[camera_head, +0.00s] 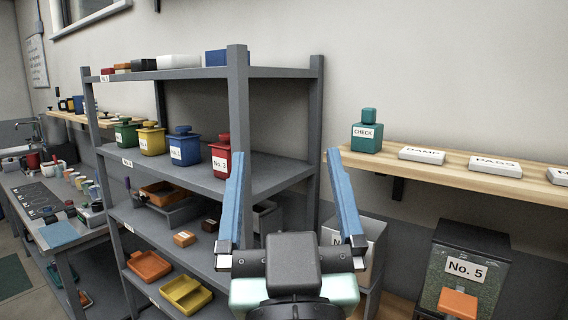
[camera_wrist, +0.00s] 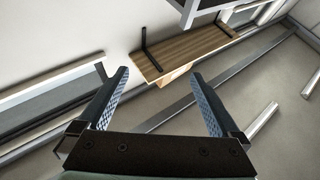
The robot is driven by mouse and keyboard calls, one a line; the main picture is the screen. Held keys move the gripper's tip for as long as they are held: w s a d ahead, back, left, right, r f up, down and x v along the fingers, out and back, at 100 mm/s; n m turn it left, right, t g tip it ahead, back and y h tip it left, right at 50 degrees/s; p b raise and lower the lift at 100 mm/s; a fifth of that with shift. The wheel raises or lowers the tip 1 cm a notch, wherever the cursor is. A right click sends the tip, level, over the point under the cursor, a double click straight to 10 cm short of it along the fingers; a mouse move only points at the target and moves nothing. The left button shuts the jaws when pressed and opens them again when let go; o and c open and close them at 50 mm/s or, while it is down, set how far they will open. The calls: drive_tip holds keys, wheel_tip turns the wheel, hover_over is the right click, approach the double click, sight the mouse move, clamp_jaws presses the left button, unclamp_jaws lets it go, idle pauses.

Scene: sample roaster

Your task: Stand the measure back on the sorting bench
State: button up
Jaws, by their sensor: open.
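My gripper (camera_head: 286,153) is open and empty, raised in front of the grey shelf rack. In the wrist view its two blue fingers (camera_wrist: 161,73) stand wide apart with nothing between them. I cannot pick out the measure for certain in either view. A work bench (camera_head: 92,231) at the far left holds several small containers, a dark board and a blue mat (camera_head: 61,234); I cannot tell whether it is the sorting bench. My gripper is well to the right of it.
The grey rack (camera_head: 215,183) holds green, yellow, blue and red (camera_head: 220,160) canisters, with trays below. A wooden wall shelf (camera_head: 470,172) at right carries a teal CHECK bottle (camera_head: 367,136) and white label blocks. A No. 5 bin (camera_head: 466,268) stands below it.

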drive_tip(key=s+r+m+t, duration=0.1)
drive_tip(key=s+r+t, duration=0.2)
drive_tip(key=s+r, duration=0.4)
wheel_tip(320, 180, up, 4)
drive_tip(key=shift+a+f+h, duration=0.1)
drive_tip(key=shift+a+h, duration=0.05)
drive_tip(key=shift+h, duration=0.25)
